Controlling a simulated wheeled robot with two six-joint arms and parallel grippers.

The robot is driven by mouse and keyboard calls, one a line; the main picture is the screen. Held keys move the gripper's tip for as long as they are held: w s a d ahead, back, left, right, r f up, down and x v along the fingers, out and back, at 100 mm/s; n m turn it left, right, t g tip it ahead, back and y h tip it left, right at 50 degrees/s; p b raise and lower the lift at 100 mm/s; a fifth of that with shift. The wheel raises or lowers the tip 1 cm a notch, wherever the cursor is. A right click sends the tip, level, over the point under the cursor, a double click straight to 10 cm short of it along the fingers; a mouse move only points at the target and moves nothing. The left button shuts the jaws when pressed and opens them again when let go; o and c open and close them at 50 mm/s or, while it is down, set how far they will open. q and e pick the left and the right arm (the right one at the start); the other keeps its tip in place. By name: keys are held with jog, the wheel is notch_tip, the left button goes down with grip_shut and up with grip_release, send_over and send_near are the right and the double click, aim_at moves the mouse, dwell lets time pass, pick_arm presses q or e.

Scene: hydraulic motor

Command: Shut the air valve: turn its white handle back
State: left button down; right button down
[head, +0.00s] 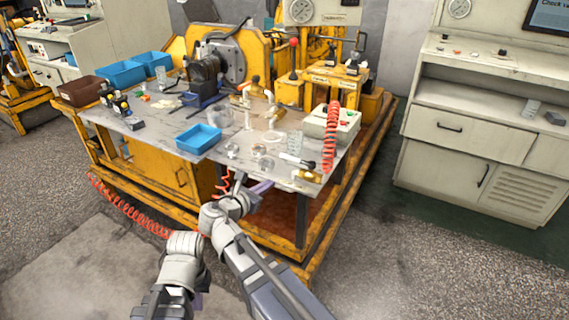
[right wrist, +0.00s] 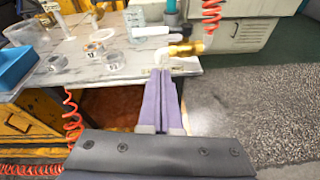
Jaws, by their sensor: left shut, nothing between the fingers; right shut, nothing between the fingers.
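The brass air valve (right wrist: 187,48) sits at the near right corner of the worktable. In the head view the valve (head: 306,176) is small. A white piece that looks like its handle (right wrist: 162,56) shows beside the brass body, just beyond my fingertips. My right gripper (right wrist: 161,72) is shut and empty, its purple fingers together and pointing at the valve. I cannot tell whether the tips touch the handle. In the head view my right gripper (head: 264,186) is at the table's front edge. My left gripper (head: 197,300) is low, shut, and mostly hidden by its arm.
A red coiled hose (head: 331,136) rises behind the valve. The floor to the right is free.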

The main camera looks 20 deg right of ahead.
aim_at(289, 159)
jog(key=shift+w+a+r+n+t, duration=0.25)
jog(key=shift+a+r+n, duration=0.1)
jog(key=shift+r+n, duration=0.2)
jog(key=shift+w+a+r+n+t, duration=0.15)
jog(key=shift+a+r+n+t, duration=0.15)
jog(key=shift+r+n, duration=0.2)
jog(key=shift+f, duration=0.1)
jog(key=b+x, duration=0.2)
jog(key=x, duration=1.2)
jog(key=shift+s+d+b, duration=0.15)
jog(key=shift+d+b, duration=0.05)
jog(key=shift+b, duration=0.2)
jog(key=shift+h, duration=0.3)
